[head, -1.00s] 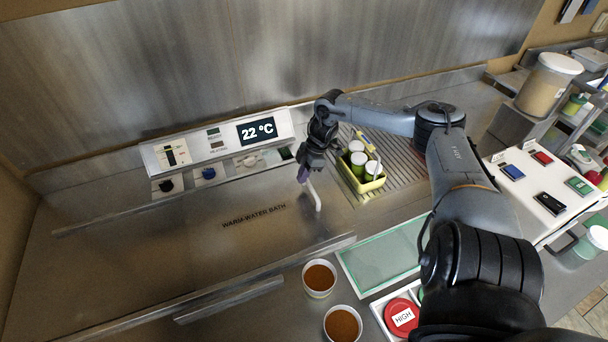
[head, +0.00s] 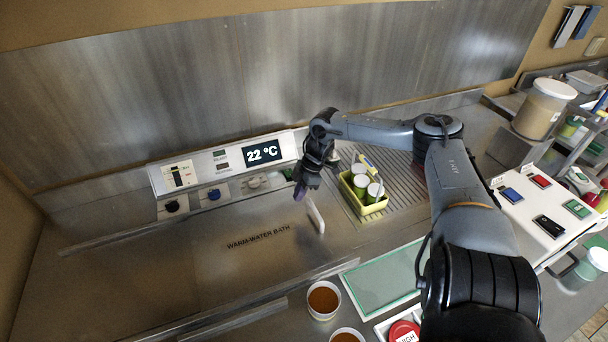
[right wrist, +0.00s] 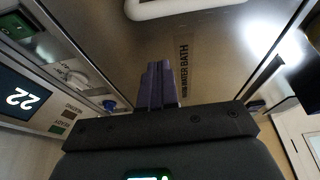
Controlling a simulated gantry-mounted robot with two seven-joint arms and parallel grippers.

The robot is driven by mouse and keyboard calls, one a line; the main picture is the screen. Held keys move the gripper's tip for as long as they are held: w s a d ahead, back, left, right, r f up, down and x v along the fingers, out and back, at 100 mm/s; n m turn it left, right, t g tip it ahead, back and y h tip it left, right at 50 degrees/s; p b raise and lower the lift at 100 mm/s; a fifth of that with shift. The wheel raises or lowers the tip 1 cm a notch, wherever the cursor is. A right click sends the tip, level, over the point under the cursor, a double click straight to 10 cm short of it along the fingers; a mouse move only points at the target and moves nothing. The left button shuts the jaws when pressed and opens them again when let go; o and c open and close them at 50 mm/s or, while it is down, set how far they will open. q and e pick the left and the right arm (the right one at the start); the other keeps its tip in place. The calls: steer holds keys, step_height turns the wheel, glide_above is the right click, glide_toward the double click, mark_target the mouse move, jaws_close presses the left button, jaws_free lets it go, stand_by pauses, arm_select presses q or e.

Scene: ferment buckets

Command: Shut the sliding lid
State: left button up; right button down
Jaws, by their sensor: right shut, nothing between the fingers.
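The sliding lid (head: 200,265) is a brushed-metal plate marked "WARM-WATER BATH". It lies flat over the bath, and no water shows around it. Its white bar handle (head: 316,215) stands near the lid's right end, and it shows at the top of the right wrist view (right wrist: 175,9). My right gripper (head: 299,193) is shut and empty, just left of and behind the handle. In the right wrist view its purple fingers (right wrist: 157,84) are together, with a gap between them and the handle. My left gripper is out of view.
Behind the lid stands a control panel (head: 225,162) reading 22 °C, with knobs. A yellow caddy (head: 364,204) with green, white-capped jars is right of the handle. Cups of brown stuff (head: 323,300) and a green-edged tray (head: 385,278) stand in front.

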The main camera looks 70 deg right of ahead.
steer(key=p+v, duration=0.2)
steer(key=v, duration=0.5)
steer(key=shift+r, duration=0.2)
